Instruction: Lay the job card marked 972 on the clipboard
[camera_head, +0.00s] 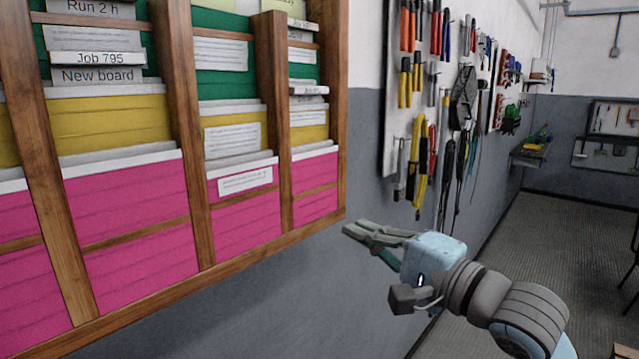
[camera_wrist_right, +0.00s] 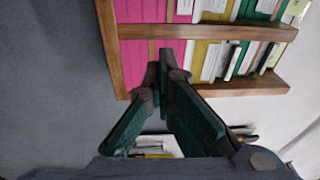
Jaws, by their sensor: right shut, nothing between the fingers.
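A wooden wall rack (camera_head: 268,105) with pink, yellow and green pockets of cards fills the left of the head view; its edge and pockets also show in the wrist view (camera_wrist_right: 215,31). One card reads "Job 795" (camera_head: 98,58), with "New board" below it. I cannot make out a card marked 972 in either view, and no clipboard is identifiable. My right gripper (camera_head: 352,231) is shut and empty, just right of the rack's lower right corner. In the wrist view its fingertips (camera_wrist_right: 162,68) are close together, pointing toward the rack. My left gripper is not in view.
A tool board (camera_head: 440,90) with pliers and other hand tools hangs on the wall right of the rack. A small shelf (camera_head: 531,154) is farther along that wall. The grey floor (camera_head: 540,240) to the right is mostly clear.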

